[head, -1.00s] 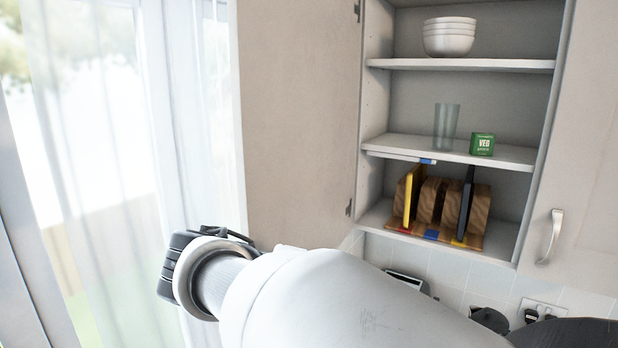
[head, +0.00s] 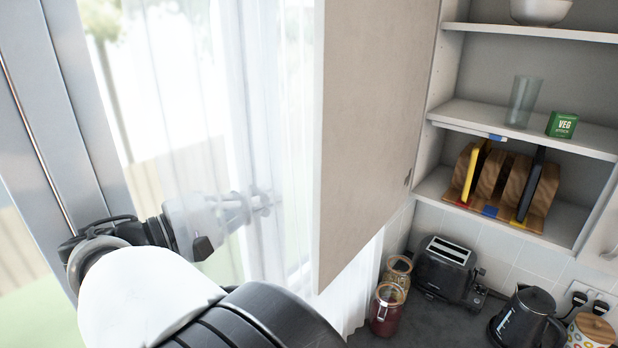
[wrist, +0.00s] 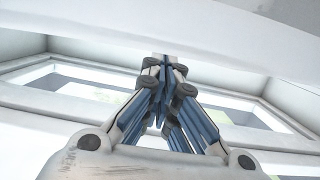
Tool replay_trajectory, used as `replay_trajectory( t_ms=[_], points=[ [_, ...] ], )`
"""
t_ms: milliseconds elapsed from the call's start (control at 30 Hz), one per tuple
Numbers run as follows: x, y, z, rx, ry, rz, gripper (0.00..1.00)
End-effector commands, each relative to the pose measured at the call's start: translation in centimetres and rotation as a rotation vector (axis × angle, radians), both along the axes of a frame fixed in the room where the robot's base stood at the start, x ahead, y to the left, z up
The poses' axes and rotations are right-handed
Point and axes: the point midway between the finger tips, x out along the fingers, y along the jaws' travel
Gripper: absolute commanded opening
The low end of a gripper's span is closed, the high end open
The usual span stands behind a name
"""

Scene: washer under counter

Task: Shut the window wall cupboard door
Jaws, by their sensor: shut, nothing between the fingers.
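The window wall cupboard door (head: 370,130) stands wide open at the left of its cupboard (head: 455,80), in the head view. Its inner face shows, with the near free edge towards me. My gripper (head: 268,200) is left of the door, on the window side, apart from the free edge in the picture. It looks pale and blurred among the sheer curtain, so I cannot tell whether it touches the cloth. In the wrist view my gripper (wrist: 165,72) has its fingers together and empty. The door cannot be made out in that view.
The sheer curtain (head: 210,90) and window frame (head: 60,110) crowd the left side. The open shelves hold a glass (head: 522,100), a green box (head: 562,124) and a board rack (head: 500,185). Jars (head: 387,308), a toaster (head: 445,268) and a kettle (head: 525,318) stand on the counter below.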

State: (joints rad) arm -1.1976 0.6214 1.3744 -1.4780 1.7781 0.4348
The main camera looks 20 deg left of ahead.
Motion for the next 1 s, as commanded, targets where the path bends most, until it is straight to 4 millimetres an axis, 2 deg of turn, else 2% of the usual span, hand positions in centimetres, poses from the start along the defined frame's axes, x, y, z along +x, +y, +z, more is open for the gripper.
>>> replay_trajectory(
  t_ms=[500, 700, 1000],
  points=[
    [6.9, -4.9, 0.1, -0.001, 0.002, -0.005, 0.00],
    [7.9, -5.6, 0.0, 0.001, 0.002, -0.003, 0.00],
    [8.0, -5.6, -0.1, 0.001, 0.002, -0.002, 0.00]
  ],
)
